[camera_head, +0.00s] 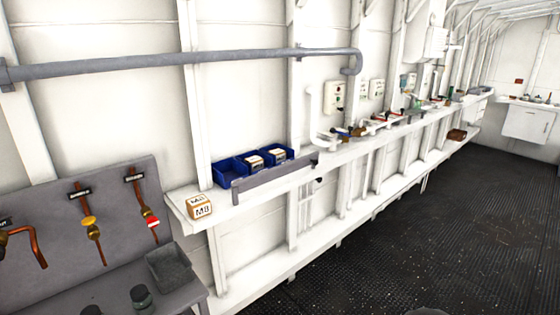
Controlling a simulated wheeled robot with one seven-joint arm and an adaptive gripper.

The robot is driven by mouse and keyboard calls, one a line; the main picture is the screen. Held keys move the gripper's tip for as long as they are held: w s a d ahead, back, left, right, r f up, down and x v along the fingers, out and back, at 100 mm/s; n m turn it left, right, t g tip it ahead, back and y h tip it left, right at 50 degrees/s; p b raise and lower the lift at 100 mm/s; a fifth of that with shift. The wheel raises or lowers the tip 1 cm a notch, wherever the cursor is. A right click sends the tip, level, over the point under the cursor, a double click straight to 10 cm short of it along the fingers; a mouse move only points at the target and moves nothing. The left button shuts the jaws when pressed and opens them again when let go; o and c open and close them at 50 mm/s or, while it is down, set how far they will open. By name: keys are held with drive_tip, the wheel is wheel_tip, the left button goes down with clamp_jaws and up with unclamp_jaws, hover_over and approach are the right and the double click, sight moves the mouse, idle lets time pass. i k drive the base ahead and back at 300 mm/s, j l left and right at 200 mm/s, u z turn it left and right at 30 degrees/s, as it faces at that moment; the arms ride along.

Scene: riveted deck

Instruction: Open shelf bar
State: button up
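The shelf bar (275,177) is a long flat grey bar along the front edge of the white wall shelf (345,155). It stands in front of the blue bins (229,170) and partly hides their lower fronts. Its left end is near the cube-shaped box marked M8 (199,207), and its right end is by a small dark fitting on the shelf edge. It looks raised across the bins. My gripper is not in view.
A grey pipe (180,62) runs along the wall above the shelf. At left, a grey panel (95,215) carries copper pipes and valves above a grey bench with a bin (170,268). Several small items line the far shelf. The dark riveted floor (450,215) is clear at right.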

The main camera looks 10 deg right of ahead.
sight(244, 184)
drive_tip(key=i+l, duration=0.2)
drive_tip(key=i, duration=0.15)
drive_tip(key=i+l+z, duration=0.15)
drive_tip(key=i, duration=0.25)
drive_tip(key=i+l, duration=0.2)
drive_tip(key=i, duration=0.15)
drive_tip(key=l+z, duration=0.05)
